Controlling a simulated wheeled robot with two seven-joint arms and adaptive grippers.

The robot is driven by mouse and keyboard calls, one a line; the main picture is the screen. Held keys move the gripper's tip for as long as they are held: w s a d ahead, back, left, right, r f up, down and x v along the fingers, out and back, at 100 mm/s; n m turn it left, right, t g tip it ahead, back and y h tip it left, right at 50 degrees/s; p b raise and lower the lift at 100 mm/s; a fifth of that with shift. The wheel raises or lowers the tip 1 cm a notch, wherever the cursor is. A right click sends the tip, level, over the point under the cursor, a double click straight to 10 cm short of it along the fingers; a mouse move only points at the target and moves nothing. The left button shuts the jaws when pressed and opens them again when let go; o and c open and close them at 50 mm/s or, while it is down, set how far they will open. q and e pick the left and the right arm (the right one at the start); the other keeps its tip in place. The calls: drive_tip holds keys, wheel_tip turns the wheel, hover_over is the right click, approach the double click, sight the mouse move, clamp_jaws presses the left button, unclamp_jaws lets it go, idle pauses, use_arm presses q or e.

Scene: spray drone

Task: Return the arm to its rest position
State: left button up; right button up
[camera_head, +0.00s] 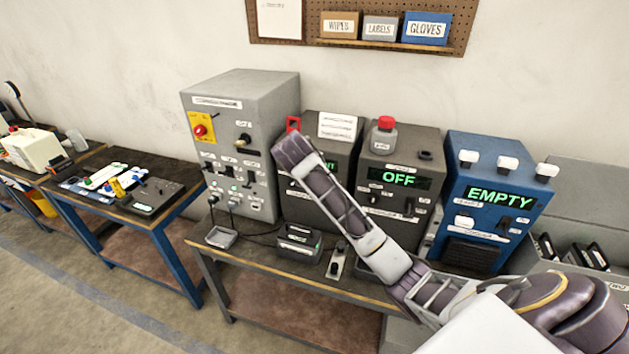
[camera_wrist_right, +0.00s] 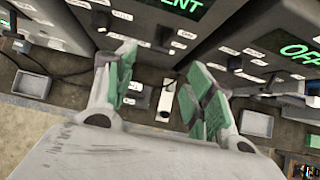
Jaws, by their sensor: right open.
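My right arm (camera_head: 375,250) comes in from the lower right in the head view and reaches up and left across the front of the bench units. Its gripper cannot be clearly picked out there. In the right wrist view my right gripper (camera_wrist_right: 162,85) is open, with green pads and nothing between them. It points toward the bench front, where a small white switch box (camera_wrist_right: 165,102) shows beyond the gap. The switch box also shows in the head view (camera_head: 337,262). My left gripper is in neither view.
The bench (camera_head: 270,262) carries a grey cabinet (camera_head: 240,100), a dark unit reading OFF (camera_head: 400,150), a blue unit reading EMPTY (camera_head: 490,240) and a partly covered dark unit. A red-topped bottle (camera_head: 383,138) stands on the OFF unit. Floor is clear at left front.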

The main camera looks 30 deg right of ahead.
idle(0.4)
drive_tip(key=s+a+f+m+y, duration=0.3)
drive_tip(key=s+a+f+m, duration=0.4)
drive_tip(key=s+f+m, duration=0.5)
drive_tip(key=s+a+f+m+y, duration=0.1)
drive_tip(key=s+a+f+m, duration=0.1)
drive_tip(key=s+f+m, duration=0.3)
drive_tip(key=s+a+f+m+g+y, duration=0.1)
drive_tip(key=s+a+m, duration=0.15)
drive_tip(key=s, duration=0.35)
drive_tip(key=s+a+f+m+y, duration=0.1)
drive_tip(key=s+f+m, duration=0.1)
drive_tip(key=s+m, duration=0.35)
drive_tip(key=s+f+n+g+b, duration=0.1)
drive_tip(key=s+f+g+b, duration=0.15)
drive_tip(key=f, duration=3.35)
drive_tip(key=s+d+f, duration=0.2)
drive_tip(key=s+f, duration=0.8)
drive_tip(key=s, duration=0.1)
drive_tip(key=s+d+f+b, duration=0.1)
drive_tip(key=s+f, duration=1)
drive_tip(key=shift+s+d+b, duration=0.25)
drive_tip(key=shift+d+b, duration=0.05)
drive_tip(key=shift+d, duration=0.1)
